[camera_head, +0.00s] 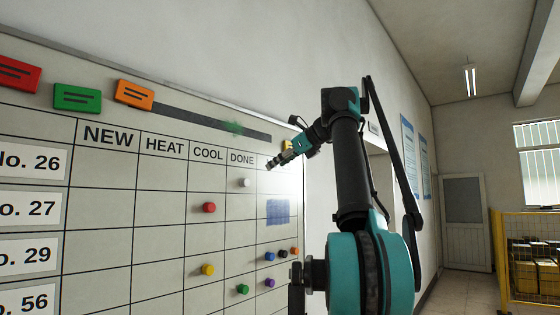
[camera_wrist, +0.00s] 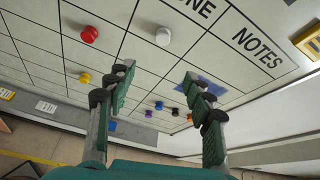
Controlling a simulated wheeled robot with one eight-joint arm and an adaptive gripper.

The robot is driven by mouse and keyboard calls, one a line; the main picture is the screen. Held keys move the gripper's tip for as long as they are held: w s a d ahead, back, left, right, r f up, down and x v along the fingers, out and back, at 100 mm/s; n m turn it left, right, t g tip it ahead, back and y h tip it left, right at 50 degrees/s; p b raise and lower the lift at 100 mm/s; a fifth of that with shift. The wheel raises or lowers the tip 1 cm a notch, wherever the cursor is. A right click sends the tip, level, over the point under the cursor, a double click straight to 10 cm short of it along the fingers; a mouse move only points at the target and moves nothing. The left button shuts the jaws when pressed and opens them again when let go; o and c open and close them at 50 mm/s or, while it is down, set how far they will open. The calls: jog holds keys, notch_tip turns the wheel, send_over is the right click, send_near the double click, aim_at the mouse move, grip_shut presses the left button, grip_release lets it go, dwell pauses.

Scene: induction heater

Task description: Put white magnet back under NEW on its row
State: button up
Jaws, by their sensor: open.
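The white magnet (camera_head: 245,183) is on the whiteboard under DONE, in what looks like the No. 26 row. It also shows in the wrist view (camera_wrist: 163,36), ahead of the space between my fingers. My gripper (camera_head: 276,161) is open and empty in front of the board's right part, near the DONE heading. In the wrist view its fingers (camera_wrist: 158,74) are spread wide, apart from the white magnet. The NEW heading (camera_head: 108,135) is at the left of the grid, and the No. 26 cell below it (camera_head: 104,168) is bare.
A red magnet (camera_head: 208,207) is under COOL one row lower. Yellow (camera_head: 207,270), green (camera_head: 243,289), blue (camera_head: 269,257) and several other magnets sit lower down. Erasers (camera_head: 77,98) line the top. A blue patch (camera_head: 278,211) marks the notes column. The NEW and HEAT columns look clear.

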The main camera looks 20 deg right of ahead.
send_near(247, 182)
jog(key=shift+m, duration=0.3)
jog(key=x, duration=0.9)
jog(key=shift+c, duration=0.2)
grip_shut()
jog(key=s+d, duration=0.4)
jog(key=s, duration=0.1)
jog(key=shift+s, duration=0.4)
dwell(0.8)
jog(key=shift+d, duration=0.1)
